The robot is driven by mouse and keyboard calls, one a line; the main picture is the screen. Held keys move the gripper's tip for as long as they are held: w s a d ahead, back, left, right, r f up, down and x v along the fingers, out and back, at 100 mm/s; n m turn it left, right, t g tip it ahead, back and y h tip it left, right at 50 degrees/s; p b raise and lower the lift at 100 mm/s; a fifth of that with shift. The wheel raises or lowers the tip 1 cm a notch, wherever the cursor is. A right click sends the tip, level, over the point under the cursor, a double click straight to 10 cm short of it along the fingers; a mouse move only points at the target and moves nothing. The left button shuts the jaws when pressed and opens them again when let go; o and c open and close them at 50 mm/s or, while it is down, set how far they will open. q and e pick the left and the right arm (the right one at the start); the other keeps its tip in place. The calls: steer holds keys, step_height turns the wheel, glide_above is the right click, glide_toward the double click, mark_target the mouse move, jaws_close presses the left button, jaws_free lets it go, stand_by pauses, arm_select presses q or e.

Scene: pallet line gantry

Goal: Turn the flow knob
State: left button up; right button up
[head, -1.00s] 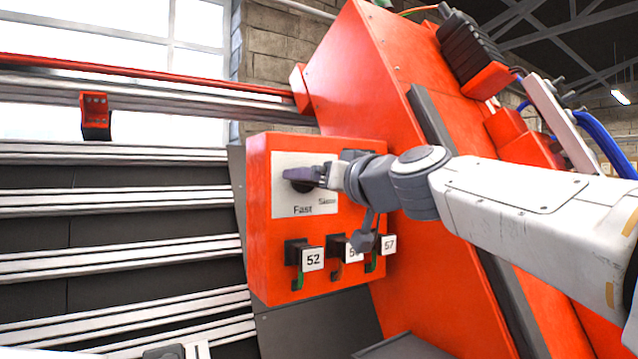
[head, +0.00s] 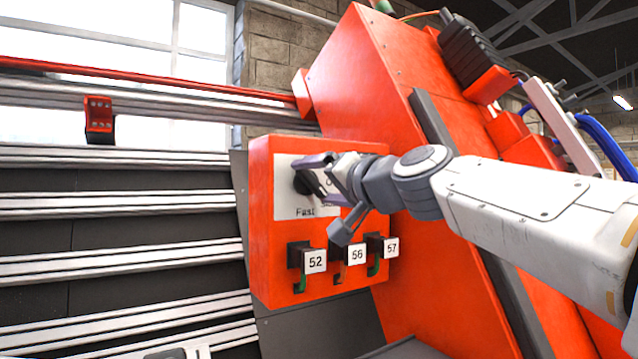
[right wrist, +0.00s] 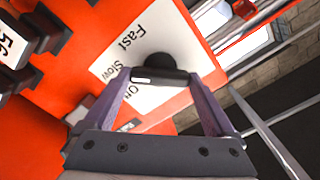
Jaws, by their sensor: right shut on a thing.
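The black flow knob (head: 300,184) sits on a white plate (head: 287,205) on the front of an orange box. My right gripper (head: 310,171) reaches in from the right and is shut on the knob. In the right wrist view, the purple fingers of the right gripper (right wrist: 160,78) hold the two ends of the bar of the knob (right wrist: 160,66). A pale mark shows on the bar's left part. The plate's words "Fast" and "Slow" are readable in that view; my gripper partly hides the plate in the head view. My left gripper is not seen.
Below the knob, several black switches carry the labels 52 (head: 315,261), 56 (head: 357,255) and 57 (head: 391,247), close under my right wrist. A sloping orange housing (head: 365,75) stands behind. Metal rails (head: 120,204) run to the left.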

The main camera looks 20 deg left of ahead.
stand_by(0.3)
steer(key=o, duration=1.1)
steer(key=shift+c, duration=0.2)
steer(key=b+v, duration=0.5)
steer(key=v, duration=0.5)
steer(key=shift+d, duration=0.25)
steer(key=shift+s, duration=0.15)
